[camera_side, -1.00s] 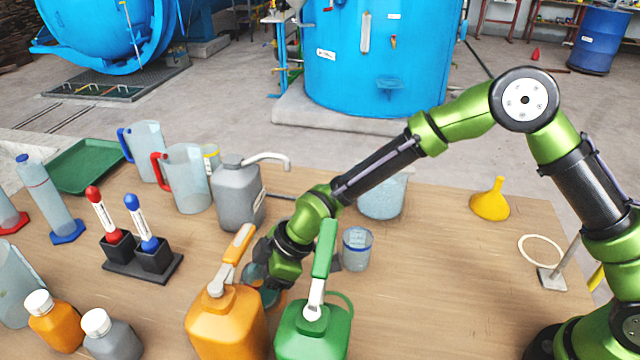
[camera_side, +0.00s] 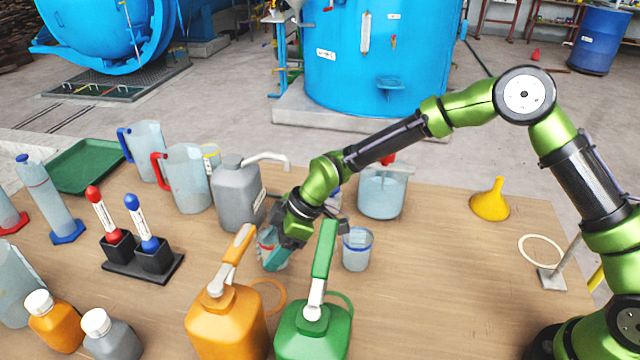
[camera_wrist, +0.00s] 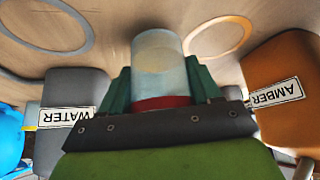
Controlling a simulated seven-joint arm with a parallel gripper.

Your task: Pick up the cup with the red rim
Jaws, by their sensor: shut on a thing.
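The clear cup with the red rim (camera_wrist: 160,68) is held between the green fingers of my gripper (camera_wrist: 162,88), with the red rim nearest the palm in the wrist view. In the side view, the cup (camera_side: 266,240) is largely hidden by my gripper (camera_side: 274,252), and only a bit of the clear wall and red rim shows. My gripper is behind the amber and green jugs and appears raised above the table.
A blue-rimmed cup (camera_side: 356,252) stands just right of my gripper. The amber jug (camera_side: 226,322) and green jug (camera_side: 312,332) stand in front, a grey jug (camera_side: 236,198) behind left. An orange ring (camera_side: 280,298) lies near the amber jug.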

